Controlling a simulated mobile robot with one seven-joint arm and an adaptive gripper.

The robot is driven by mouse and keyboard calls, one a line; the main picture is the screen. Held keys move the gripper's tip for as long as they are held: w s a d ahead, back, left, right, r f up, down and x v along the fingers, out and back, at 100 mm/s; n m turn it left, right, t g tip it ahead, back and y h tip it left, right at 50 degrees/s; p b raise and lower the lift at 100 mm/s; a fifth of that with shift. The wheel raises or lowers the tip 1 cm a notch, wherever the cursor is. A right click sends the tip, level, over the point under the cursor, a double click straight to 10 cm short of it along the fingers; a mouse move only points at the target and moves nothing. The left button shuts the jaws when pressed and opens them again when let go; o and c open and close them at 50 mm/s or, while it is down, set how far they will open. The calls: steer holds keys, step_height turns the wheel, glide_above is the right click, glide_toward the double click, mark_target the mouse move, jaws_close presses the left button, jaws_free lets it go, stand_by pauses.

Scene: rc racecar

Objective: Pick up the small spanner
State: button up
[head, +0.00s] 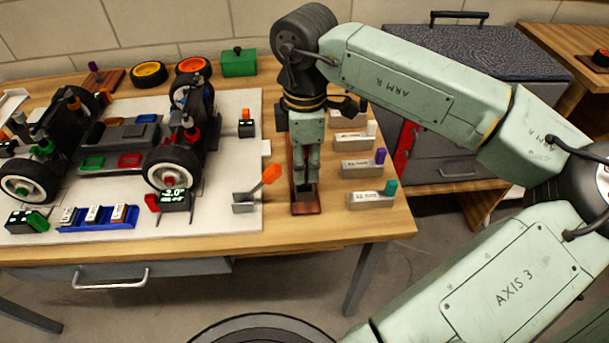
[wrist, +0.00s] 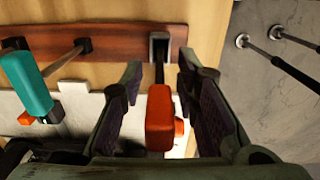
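My gripper (head: 306,180) points down over the near end of a brown wooden rack (head: 306,209) at the table's right side. In the wrist view its two fingers (wrist: 161,95) are apart. A tool with a red-orange handle (wrist: 160,118) stands between them, with clear gaps on both sides. Its dark shaft runs to a grey metal holder (wrist: 160,40) on the rack (wrist: 110,38). This may be the small spanner; its head is not clear. A teal-handled tool (wrist: 27,82) stands further left on the rack. In the head view my gripper hides the tool.
A white board (head: 235,130) with a model car (head: 125,140) lies left of the rack. An orange-tipped lever (head: 266,177) on a grey stand is close beside my gripper. Label blocks (head: 365,165) with coloured pegs line the right. The table's front edge is close.

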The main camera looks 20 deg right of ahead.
jaws_close()
stand_by(0.6)
